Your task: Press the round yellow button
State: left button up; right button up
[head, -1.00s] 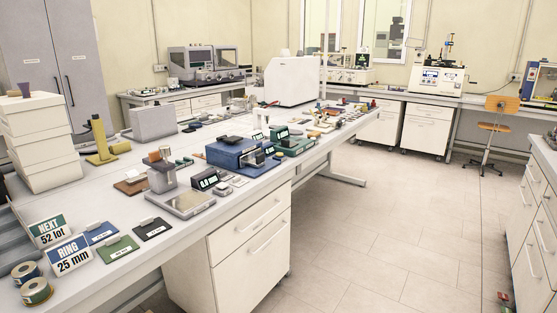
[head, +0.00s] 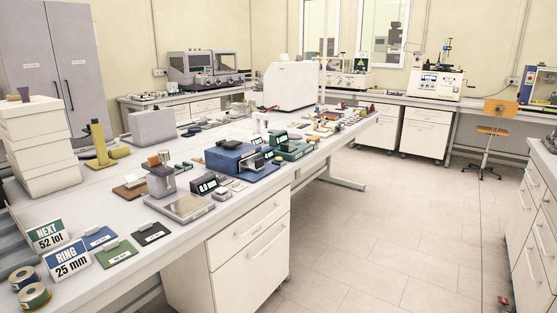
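I cannot make out a round yellow button in the head view; any button on the devices is too small to tell. A long white workbench (head: 75,200) runs from the lower left to the middle, with many small devices on it. A blue device (head: 232,157) and a green device (head: 291,150) stand near its front edge. A yellow-olive stand (head: 99,142) is at its left back. Neither of my grippers is in view.
White drawers (head: 240,250) stand under the bench. The tiled floor (head: 400,220) to the right is open. A wooden chair (head: 491,130) stands at the back right. More cabinets (head: 535,225) line the right edge. Signs (head: 70,258) stand at the lower left.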

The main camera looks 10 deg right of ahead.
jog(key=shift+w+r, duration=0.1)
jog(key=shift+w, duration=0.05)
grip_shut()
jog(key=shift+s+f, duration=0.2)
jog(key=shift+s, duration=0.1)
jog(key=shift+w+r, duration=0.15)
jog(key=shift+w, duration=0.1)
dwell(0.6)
